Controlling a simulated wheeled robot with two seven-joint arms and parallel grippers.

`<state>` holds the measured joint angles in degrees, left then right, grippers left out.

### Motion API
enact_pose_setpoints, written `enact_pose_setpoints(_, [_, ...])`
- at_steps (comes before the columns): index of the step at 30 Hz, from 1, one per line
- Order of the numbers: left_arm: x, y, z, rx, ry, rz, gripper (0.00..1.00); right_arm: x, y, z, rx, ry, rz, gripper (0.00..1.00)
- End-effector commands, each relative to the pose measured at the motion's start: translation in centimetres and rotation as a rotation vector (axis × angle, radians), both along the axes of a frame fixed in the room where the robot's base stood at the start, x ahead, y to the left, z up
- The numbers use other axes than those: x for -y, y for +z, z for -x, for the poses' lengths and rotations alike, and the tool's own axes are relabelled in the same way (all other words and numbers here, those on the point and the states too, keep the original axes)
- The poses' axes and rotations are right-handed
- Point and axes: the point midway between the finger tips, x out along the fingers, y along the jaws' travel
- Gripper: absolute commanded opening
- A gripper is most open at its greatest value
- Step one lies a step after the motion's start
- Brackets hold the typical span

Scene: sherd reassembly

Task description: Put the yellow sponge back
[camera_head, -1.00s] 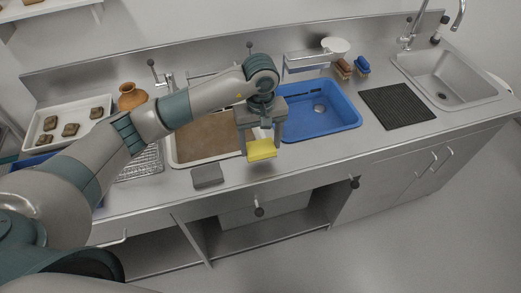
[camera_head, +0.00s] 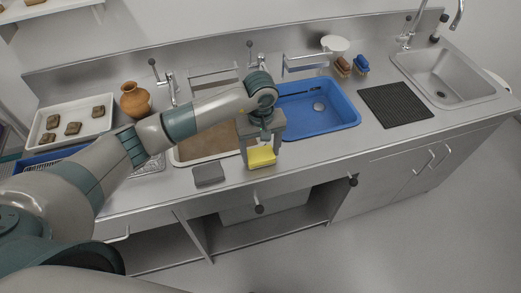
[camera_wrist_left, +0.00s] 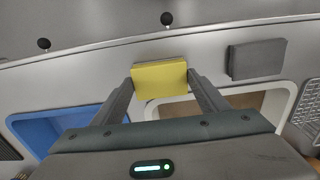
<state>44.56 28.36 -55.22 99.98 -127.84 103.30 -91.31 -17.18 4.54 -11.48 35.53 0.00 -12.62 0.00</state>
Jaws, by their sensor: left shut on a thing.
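The yellow sponge (camera_head: 262,157) is at the front of the steel counter, between the two fingers of my left gripper (camera_head: 262,152). In the left wrist view the yellow sponge (camera_wrist_left: 160,80) sits between the fingertips of my left gripper (camera_wrist_left: 160,88), which is shut on it. The sponge is at or just above the counter; I cannot tell whether it touches. My right gripper is not in view.
A grey sponge-like block (camera_head: 208,174) lies just left of the yellow sponge. Behind are a brown-bottomed basin (camera_head: 205,148) and a blue basin (camera_head: 330,112). A white tray with several sherds (camera_head: 42,143), an orange jar (camera_head: 134,98) and a black ribbed mat (camera_head: 396,104) stand farther off.

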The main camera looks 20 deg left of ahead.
Motion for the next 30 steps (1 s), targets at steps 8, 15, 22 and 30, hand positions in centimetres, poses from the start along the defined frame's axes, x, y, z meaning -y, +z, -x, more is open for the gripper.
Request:
enact_pose_setpoints(8, [0.0, 0.0, 0.0, 0.0, 0.0, 0.0, 0.87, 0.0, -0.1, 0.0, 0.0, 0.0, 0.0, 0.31])
enact_pose_setpoints(15, [0.0, 0.2, 0.0, 0.0, 0.0, 0.0, 0.87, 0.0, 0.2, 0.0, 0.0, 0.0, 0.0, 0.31])
enact_pose_setpoints(22, [0.0, 1.6, -0.2, 0.004, -0.001, 0.001, 0.87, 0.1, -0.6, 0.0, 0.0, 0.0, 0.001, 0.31])
enact_pose_setpoints(30, [0.0, 5.9, -0.2, 0.006, -0.001, 0.001, 0.87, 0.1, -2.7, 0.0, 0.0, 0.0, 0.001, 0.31])
